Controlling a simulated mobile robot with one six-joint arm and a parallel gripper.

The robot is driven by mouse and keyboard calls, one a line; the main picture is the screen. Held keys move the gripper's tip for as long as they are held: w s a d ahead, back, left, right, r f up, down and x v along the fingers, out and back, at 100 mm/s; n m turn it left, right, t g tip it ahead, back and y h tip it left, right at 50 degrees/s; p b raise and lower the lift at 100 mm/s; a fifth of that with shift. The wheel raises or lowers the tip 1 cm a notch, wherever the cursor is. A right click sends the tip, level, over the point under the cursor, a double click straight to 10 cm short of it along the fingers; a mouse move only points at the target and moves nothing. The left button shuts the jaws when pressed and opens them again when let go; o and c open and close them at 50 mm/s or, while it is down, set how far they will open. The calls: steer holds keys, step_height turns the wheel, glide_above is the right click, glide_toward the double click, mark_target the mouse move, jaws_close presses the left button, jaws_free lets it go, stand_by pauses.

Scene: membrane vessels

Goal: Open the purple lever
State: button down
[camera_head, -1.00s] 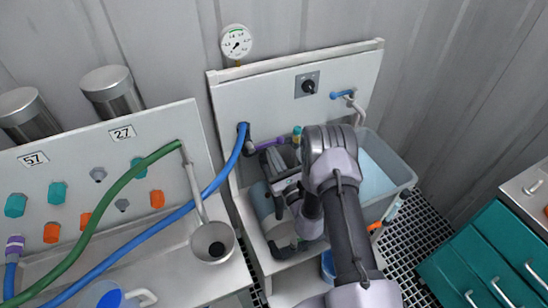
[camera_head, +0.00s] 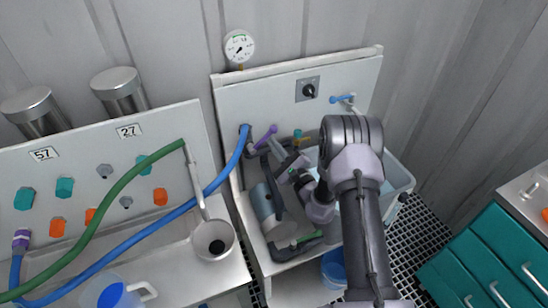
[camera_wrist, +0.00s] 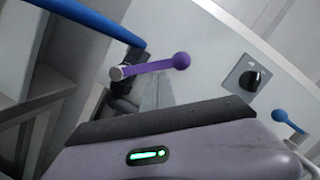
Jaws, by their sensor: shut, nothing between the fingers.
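The purple lever (camera_head: 266,136) sits on the valve at the end of the blue hose, low on the white panel, and slants up to the right. In the wrist view the purple lever (camera_wrist: 148,67) runs from its pivot at the left to a round knob at the right. My gripper (camera_head: 276,147) is shut and empty, just below and right of the lever. In the wrist view my gripper's fingers (camera_wrist: 157,92) reach up just under the lever; whether they touch it I cannot tell.
A blue hose (camera_head: 233,165) joins the valve from the left. A black knob (camera_head: 309,90) and a blue lever (camera_head: 342,98) are on the panel to the right.

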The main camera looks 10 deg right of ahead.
steer(key=n, duration=0.1)
steer(key=a+r+n, duration=0.1)
steer(key=n, duration=0.1)
steer(key=r+n+g, duration=0.1)
steer(key=n, duration=0.1)
steer(key=shift+s+a+r+y, duration=0.15)
steer(key=shift+a+r+y, duration=0.1)
steer(key=shift+y, duration=0.05)
steer(key=shift+s+a+r+n+g+b, duration=0.1)
steer(key=shift+a+r+n+g+b, duration=0.25)
steer(key=shift+n, duration=0.45)
steer(key=shift+s+a+r+n+g+b, duration=0.15)
steer(key=shift+a+n, duration=0.25)
steer(key=shift+n, duration=0.4)
steer(key=shift+a+r+n+g+b, duration=0.1)
steer(key=shift+a+r+n+b, duration=0.25)
steer(key=shift+n, duration=0.45)
steer(key=shift+a+f, duration=0.1)
